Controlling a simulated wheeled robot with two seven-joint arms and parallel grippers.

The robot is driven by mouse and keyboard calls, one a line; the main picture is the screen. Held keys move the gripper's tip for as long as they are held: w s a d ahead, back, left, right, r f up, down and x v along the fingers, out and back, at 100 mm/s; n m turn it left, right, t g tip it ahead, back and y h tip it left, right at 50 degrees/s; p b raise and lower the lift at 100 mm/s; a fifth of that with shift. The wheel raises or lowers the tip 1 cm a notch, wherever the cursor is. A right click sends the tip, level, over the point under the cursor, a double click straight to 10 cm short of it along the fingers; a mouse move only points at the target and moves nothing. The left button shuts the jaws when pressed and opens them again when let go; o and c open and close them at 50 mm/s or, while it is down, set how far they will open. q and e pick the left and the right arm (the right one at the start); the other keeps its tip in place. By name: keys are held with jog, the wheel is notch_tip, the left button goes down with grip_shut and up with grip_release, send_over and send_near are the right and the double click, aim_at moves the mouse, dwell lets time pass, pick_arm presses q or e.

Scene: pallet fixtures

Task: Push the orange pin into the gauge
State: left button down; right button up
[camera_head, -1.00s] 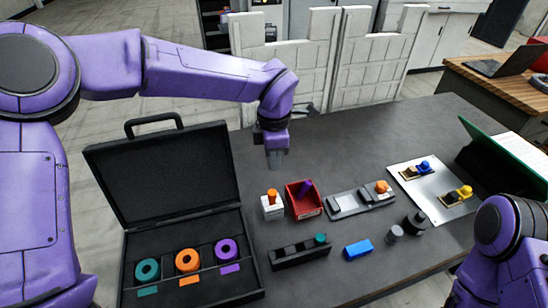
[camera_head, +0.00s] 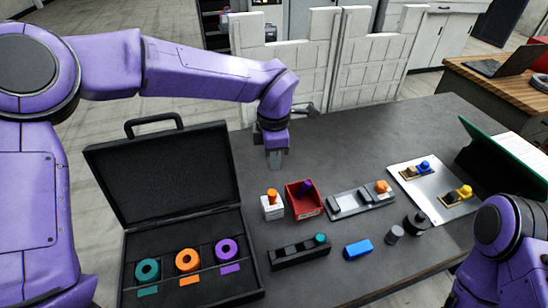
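An orange pin (camera_head: 272,195) stands upright on a small white block (camera_head: 272,209), its lower end hidden in or behind the block's top. Which object is the gauge is not certain. An orange ring (camera_head: 187,260) sits in the middle of the open black case (camera_head: 192,297), between a teal ring (camera_head: 147,270) and a purple ring (camera_head: 226,250). My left gripper (camera_head: 275,163) points down over the table, behind the white block and apart from the pin. Its fingers show as one narrow grey shape, so the opening is unclear. My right arm shows at the lower right, its gripper out of view.
A red bin (camera_head: 303,208) with a purple pin stands right of the white block. A grey fixture (camera_head: 347,202), black rack (camera_head: 286,258), blue block (camera_head: 358,249) and metal plate (camera_head: 437,207) lie nearby. The case lid stands up at left. The table's back is clear.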

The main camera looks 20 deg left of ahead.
pick_arm(q)
jog(key=shift+f, duration=0.1)
jog(key=b, duration=0.4)
send_over(272, 192)
notch_tip(272, 192, down, 7)
jog(key=shift+f, duration=0.1)
jog(key=shift+f+b, duration=0.35)
jog(key=shift+f, duration=0.05)
jog(key=shift+f+b, duration=0.3)
jog(key=shift+f, duration=0.45)
jog(key=shift+s, duration=0.1)
dwell(0.8)
notch_tip(272, 192, up, 8)
jog(key=p, duration=0.8)
